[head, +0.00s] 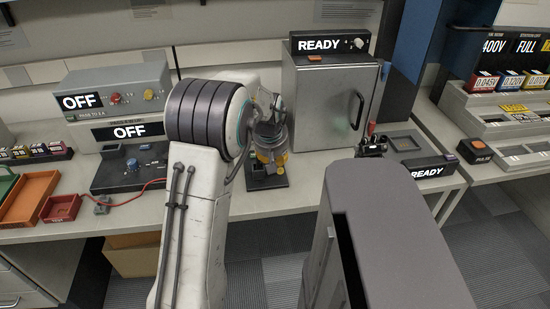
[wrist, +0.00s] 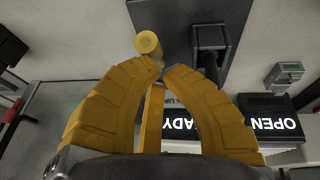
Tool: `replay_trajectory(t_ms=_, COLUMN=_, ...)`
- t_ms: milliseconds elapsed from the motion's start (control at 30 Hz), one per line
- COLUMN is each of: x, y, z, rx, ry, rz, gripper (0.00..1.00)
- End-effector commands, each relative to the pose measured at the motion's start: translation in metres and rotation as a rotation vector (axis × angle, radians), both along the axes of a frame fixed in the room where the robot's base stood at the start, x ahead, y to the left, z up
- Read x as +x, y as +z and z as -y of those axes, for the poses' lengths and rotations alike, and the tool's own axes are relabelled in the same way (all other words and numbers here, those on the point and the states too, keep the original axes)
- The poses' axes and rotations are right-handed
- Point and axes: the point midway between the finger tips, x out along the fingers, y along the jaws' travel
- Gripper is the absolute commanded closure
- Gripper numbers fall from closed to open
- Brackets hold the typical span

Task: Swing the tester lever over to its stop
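My gripper (wrist: 164,68) has two yellow fingers whose tips come together, with almost no gap between them. In the head view my gripper (head: 270,160) points down over a small dark base plate (head: 266,179) on the bench, just left of the grey cabinet. In the wrist view a yellow round-ended knob (wrist: 148,42), which looks like the lever's handle, sits just beyond the fingertips over a dark panel (wrist: 175,20). It is at or touching the tips; I cannot tell which. A yellow bar (wrist: 152,115) shows between the fingers. My arm hides most of the tester in the head view.
A grey cabinet (head: 325,105) with a READY display (head: 320,45) stands right of my gripper. A dark control box (head: 130,168) with a red cable lies to the left. An upside-down OPEN display (wrist: 272,123) shows in the wrist view, beside a partly covered READY display.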

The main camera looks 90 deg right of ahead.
Motion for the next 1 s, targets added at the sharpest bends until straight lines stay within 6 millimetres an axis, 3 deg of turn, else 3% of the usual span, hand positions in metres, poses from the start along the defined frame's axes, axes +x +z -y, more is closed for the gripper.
replay_trajectory(t_ms=400, x=-0.002, y=-0.017, z=-0.013, rx=0.001, ry=-0.002, rz=-0.003, gripper=1.0)
replay_trajectory(t_ms=1000, x=-0.002, y=-0.013, z=-0.015, rx=0.001, ry=-0.002, rz=-0.004, gripper=1.0)
